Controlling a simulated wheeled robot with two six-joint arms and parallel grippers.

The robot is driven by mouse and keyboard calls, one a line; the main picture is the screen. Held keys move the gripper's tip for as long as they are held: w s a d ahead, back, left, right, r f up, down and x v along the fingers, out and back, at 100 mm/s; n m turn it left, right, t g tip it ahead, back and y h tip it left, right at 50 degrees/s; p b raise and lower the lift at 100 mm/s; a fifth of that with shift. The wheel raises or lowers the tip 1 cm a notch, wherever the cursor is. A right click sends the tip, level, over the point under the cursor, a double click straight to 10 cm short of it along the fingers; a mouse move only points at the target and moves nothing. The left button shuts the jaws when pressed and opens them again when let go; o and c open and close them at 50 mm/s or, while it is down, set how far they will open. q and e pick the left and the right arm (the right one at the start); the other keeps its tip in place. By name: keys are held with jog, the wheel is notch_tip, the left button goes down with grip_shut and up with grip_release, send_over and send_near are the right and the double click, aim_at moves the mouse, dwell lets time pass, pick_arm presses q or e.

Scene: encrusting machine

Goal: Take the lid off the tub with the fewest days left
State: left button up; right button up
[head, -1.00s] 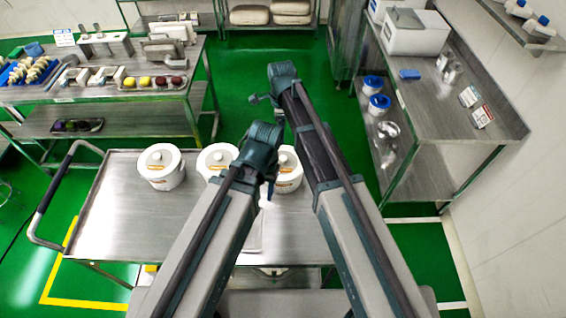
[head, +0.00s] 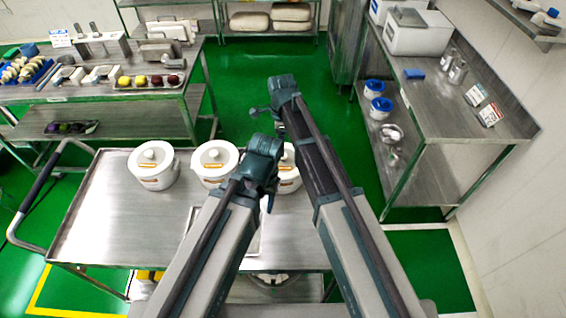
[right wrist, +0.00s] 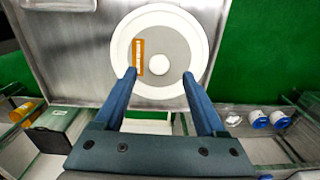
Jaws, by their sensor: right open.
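Three white lidded tubs stand in a row on a steel cart (head: 110,225): a left tub (head: 153,166), a middle tub (head: 214,164) and a right tub (head: 288,182), the last partly hidden by my arms. Each has an orange label; the day counts are too small to read. In the right wrist view, a tub lid (right wrist: 180,45) with a round white knob (right wrist: 159,65) and an orange strip is below my open right gripper (right wrist: 159,76). Its fingertips are on either side of the knob, without clear contact. My left gripper (head: 269,196) hangs before the right tub; its jaws are unclear.
A flat tray (head: 252,245) lies on the cart, partly behind my left arm. A steel side table (head: 440,100) at right has blue-lidded jars (head: 380,107) on its lower shelf. A bench (head: 110,95) with food and tools stands back left. Green floor lies between.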

aim_at(283, 159)
notch_tip(283, 159, down, 5)
jog(key=b, duration=0.5)
jog(key=shift+d+f, duration=0.1)
jog(key=shift+d, duration=0.05)
jog(key=shift+c, duration=0.4)
grip_shut()
